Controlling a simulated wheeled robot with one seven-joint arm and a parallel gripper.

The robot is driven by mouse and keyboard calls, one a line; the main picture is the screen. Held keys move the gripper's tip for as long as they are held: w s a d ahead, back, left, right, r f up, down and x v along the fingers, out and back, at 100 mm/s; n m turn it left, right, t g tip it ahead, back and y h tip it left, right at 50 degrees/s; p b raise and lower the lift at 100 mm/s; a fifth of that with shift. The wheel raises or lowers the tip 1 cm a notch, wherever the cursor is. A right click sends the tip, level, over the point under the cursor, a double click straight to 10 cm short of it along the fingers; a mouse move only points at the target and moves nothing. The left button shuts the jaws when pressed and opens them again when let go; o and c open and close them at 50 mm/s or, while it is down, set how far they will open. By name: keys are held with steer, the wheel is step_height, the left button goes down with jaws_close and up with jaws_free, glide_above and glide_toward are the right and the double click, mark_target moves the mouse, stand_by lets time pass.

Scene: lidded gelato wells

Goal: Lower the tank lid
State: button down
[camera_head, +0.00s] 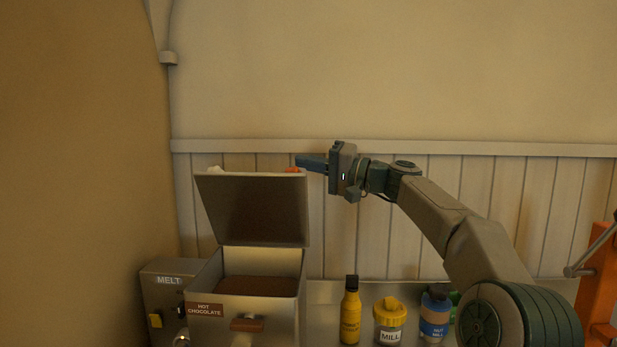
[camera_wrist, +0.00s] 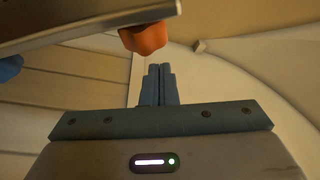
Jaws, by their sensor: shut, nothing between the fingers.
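The tank lid (camera_head: 255,209) stands raised, tilted up at the back of the hot chocolate tank (camera_head: 246,310). The tank is open and brown contents (camera_head: 257,286) show inside. My gripper (camera_head: 300,162) is shut and empty at the lid's top right corner, close to an orange knob (camera_head: 292,170) at the lid's upper edge. In the wrist view the lid's edge (camera_wrist: 90,28) crosses the upper left, with the orange knob (camera_wrist: 144,38) just beyond the shut fingertips (camera_wrist: 160,70). I cannot tell whether the fingers touch the lid or the knob.
A grey MELT box (camera_head: 168,295) stands left of the tank. A yellow bottle (camera_head: 350,312), a yellow-lidded MILL jar (camera_head: 390,322) and a blue-labelled bottle (camera_head: 434,313) stand to the right. A panelled wall (camera_head: 480,200) is behind. An orange frame (camera_head: 597,285) is at far right.

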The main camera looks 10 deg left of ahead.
steer(key=shift+r, duration=0.2)
stand_by(0.5)
steer(key=d, duration=0.9)
steer(key=shift+w+d+r+p, duration=0.25)
steer(key=shift+w+p, duration=0.05)
steer(key=shift+a, duration=0.1)
